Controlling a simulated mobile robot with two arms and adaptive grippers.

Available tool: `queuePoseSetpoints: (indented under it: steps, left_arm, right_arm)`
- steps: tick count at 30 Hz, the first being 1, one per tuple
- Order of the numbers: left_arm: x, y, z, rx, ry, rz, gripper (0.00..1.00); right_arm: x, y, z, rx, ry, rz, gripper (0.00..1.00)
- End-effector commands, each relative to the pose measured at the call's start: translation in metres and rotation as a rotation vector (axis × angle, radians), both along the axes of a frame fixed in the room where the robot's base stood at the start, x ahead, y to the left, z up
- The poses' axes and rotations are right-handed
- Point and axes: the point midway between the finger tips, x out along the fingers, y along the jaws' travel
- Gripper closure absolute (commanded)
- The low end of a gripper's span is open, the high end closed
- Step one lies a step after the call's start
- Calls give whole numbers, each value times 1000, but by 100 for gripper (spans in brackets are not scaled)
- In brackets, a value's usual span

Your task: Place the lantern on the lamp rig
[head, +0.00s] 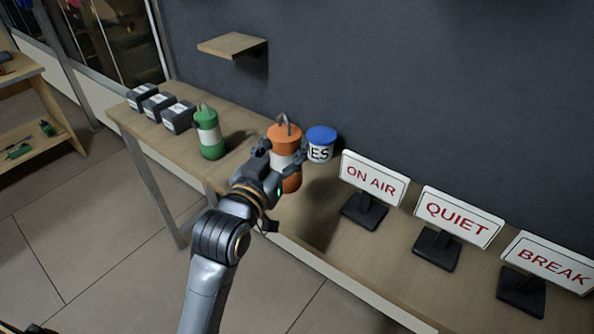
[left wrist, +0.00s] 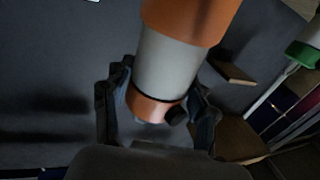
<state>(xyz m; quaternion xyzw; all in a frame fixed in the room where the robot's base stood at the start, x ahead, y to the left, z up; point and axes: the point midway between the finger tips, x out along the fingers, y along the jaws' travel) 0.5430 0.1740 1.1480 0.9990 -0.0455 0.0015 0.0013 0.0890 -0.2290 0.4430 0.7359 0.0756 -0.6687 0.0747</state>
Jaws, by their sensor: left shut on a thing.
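An orange lantern (head: 292,183) with a pale middle band and a wire handle is upright in my left gripper (head: 280,158). The fingers of my left gripper (left wrist: 160,98) close on both sides of the lantern (left wrist: 165,65) in the left wrist view. It seems held above the long table, with a dark shadow below it to the right. A green lantern (head: 209,133) with a pale band stands on the table to its left. I cannot tell which thing is the lamp rig. My right gripper is not in view.
The long table (head: 235,163) runs along a dark wall. A blue-lidded tub (head: 321,136) is close right of the orange lantern. Signs stand at right: ON AIR (head: 373,178), QUIET (head: 457,216), BREAK (head: 553,262). Dark boxes (head: 180,117) stand at left. A small shelf (head: 232,45) is above.

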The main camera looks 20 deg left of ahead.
Motion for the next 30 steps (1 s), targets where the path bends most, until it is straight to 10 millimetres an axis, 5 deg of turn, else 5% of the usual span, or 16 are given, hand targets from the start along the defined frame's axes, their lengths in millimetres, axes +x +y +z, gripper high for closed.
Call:
queuePoseSetpoints:
  steps: [10, 21, 30]
  left_arm:
    - [47, -7, -50, 1, -1, 1, 84]
    - [55, -8, -87, 1, 1, 0, 84]
    - [55, -8, -92, 1, -3, 0, 84]
  right_arm:
    - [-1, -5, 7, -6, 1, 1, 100]
    - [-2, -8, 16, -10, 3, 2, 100]
    - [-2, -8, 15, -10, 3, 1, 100]
